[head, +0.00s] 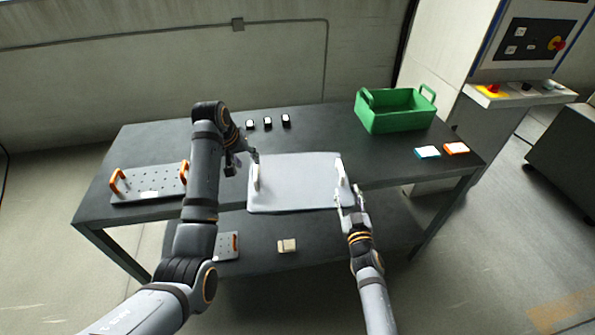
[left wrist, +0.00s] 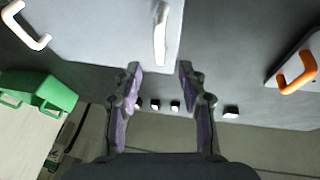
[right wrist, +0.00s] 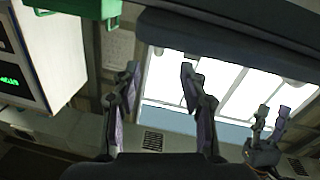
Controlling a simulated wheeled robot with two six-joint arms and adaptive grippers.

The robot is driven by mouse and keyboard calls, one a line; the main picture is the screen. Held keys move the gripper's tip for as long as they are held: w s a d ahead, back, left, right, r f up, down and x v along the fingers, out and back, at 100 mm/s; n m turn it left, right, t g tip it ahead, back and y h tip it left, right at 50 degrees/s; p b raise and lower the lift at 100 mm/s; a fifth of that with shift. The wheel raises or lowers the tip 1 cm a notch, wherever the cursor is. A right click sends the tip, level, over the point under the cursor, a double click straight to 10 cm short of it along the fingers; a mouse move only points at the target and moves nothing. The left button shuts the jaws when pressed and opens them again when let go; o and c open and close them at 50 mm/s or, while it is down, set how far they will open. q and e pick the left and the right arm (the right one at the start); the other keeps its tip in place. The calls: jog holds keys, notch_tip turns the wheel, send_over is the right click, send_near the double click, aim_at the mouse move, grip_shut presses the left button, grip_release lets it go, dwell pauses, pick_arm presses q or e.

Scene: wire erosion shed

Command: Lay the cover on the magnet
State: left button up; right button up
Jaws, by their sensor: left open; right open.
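The cover (head: 296,190) is a flat pale grey plate with two white upright handles, lying level at the middle front of the table. Its handles also show in the left wrist view, one (left wrist: 160,32) just beyond the fingertips. My left gripper (head: 250,158) is open and empty, close above the cover's left handle (head: 256,176). My right gripper (head: 345,190) is open beside the right handle (head: 341,168); I cannot tell whether it touches. The right wrist view shows no handle between its fingers (right wrist: 158,72). I cannot clearly identify the magnet; it may be hidden.
A dark holed plate (head: 150,196) with orange handles lies at the table's left. Small black blocks (head: 267,122) stand behind the cover. A green bin (head: 397,118), a blue-and-white block (head: 427,152) and an orange one (head: 456,148) are right. A beige block (head: 287,246) sits on the lower shelf.

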aim_at(255, 172)
pick_arm(q)
jog(key=x, duration=0.9)
jog(key=shift+s+d+f, duration=0.15)
jog(key=shift+f, duration=0.3)
pick_arm(e)
jog(key=w, duration=0.9)
jog(key=shift+w+a+r, duration=0.15)
jog(key=shift+w+a, duration=0.05)
jog(key=shift+a, duration=0.1)
pick_arm(q)
jog(key=shift+s, duration=0.1)
jog(key=shift+r, duration=0.1)
pick_arm(e)
jog(key=shift+s+r, duration=0.1)
pick_arm(q)
grip_shut()
pick_arm(e)
grip_shut()
